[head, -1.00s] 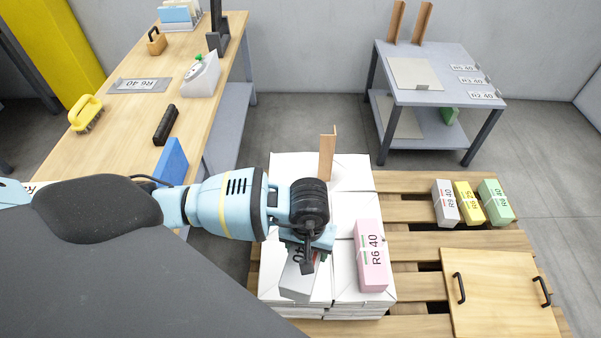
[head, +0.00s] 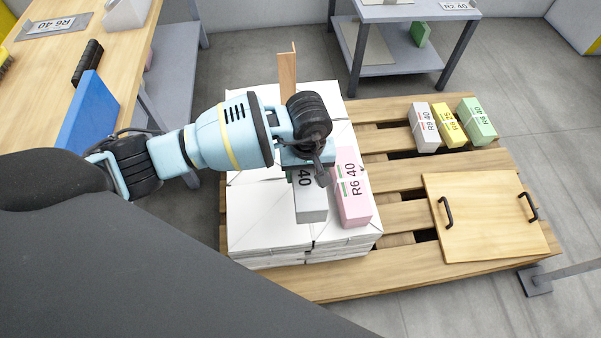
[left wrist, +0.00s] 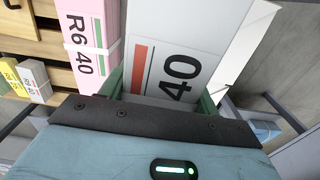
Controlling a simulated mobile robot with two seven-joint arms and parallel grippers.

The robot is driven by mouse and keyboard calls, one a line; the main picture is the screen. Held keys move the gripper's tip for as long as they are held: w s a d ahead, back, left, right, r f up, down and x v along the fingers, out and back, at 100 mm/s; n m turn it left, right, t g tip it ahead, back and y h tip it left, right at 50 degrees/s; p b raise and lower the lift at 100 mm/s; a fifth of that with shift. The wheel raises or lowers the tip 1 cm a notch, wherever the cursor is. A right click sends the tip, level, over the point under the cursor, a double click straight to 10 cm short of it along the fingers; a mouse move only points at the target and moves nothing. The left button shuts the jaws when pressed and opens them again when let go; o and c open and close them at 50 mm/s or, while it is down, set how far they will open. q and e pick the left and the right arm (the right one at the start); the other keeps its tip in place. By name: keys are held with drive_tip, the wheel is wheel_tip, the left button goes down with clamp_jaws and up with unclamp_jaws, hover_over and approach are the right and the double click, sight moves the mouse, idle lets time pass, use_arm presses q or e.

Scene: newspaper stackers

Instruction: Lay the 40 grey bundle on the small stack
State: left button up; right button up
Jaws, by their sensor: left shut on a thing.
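My left gripper (head: 312,163) is shut on a grey bundle (head: 310,204) marked 40 in black. In the left wrist view the grey bundle (left wrist: 190,35) lies between green fingers, with a red bar beside the number. It is over the white paper stack (head: 262,225) on the pallet, just left of a pink bundle (head: 352,200) marked R6 40. The pink bundle lies on that stack and also shows in the left wrist view (left wrist: 88,40). I cannot tell whether the grey bundle touches the stack. My right gripper is not in view.
Grey, yellow and green bundles (head: 450,124) lie in a row on the pallet (head: 390,180). A wooden board with black handles (head: 487,215) lies at the right. An upright wooden piece (head: 287,68) stands at the stack's back. A workbench (head: 115,60) is at left.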

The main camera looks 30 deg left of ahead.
use_arm(q)
drive_tip(key=shift+w+d+f+b, duration=0.15)
drive_tip(key=shift+w+f+b, duration=0.3)
drive_tip(key=shift+w+f, duration=0.15)
drive_tip(key=shift+w, duration=0.15)
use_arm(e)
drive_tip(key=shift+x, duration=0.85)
use_arm(q)
drive_tip(key=shift+w, duration=0.1)
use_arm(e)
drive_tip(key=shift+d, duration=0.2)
